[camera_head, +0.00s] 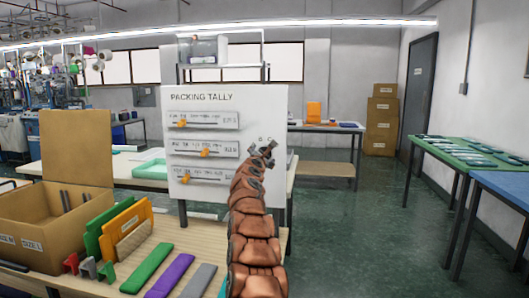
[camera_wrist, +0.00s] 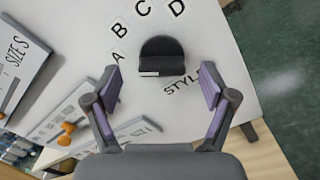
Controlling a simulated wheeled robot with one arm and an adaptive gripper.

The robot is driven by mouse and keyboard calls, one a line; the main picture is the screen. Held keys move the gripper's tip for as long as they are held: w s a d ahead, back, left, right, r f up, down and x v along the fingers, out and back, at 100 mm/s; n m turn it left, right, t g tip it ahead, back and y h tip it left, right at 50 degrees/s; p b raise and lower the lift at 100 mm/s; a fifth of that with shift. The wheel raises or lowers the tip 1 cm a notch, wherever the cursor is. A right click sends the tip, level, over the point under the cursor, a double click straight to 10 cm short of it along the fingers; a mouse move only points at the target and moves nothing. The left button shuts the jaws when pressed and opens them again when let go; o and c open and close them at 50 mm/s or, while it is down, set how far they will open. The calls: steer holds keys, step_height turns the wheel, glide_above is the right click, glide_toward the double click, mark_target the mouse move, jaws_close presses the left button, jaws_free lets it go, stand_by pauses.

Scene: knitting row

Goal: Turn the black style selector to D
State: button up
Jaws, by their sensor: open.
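The black style selector (camera_wrist: 162,54) is a rounded knob on the white board, with a small white mark at its lower left edge in the wrist view. The letters A (camera_wrist: 117,57), B (camera_wrist: 118,31), C (camera_wrist: 141,8) and D (camera_wrist: 177,7) arc around it, and a STYLE label (camera_wrist: 183,87) sits below right. I cannot tell for sure which letter it points to. My gripper (camera_wrist: 161,78) is open, its fingers apart on either side of the knob and not visibly touching it. In the head view my gripper (camera_head: 264,153) is at the board's right side and hides the knob.
The white packing tally board (camera_head: 200,135) carries several sliders with orange knobs (camera_head: 205,152) left of my gripper. A table below holds a cardboard box (camera_head: 60,235), coloured panels (camera_head: 125,225) and flat strips (camera_head: 170,275). Green floor (camera_head: 370,230) is open to the right.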

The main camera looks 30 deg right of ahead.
steer(key=shift+p+x, duration=1.6)
steer(key=shift+p, duration=0.1)
steer(key=shift+w+d+f, duration=0.15)
steer(key=shift+w+d, duration=0.05)
steer(key=shift+c, duration=0.2)
steer(key=c, duration=1.1)
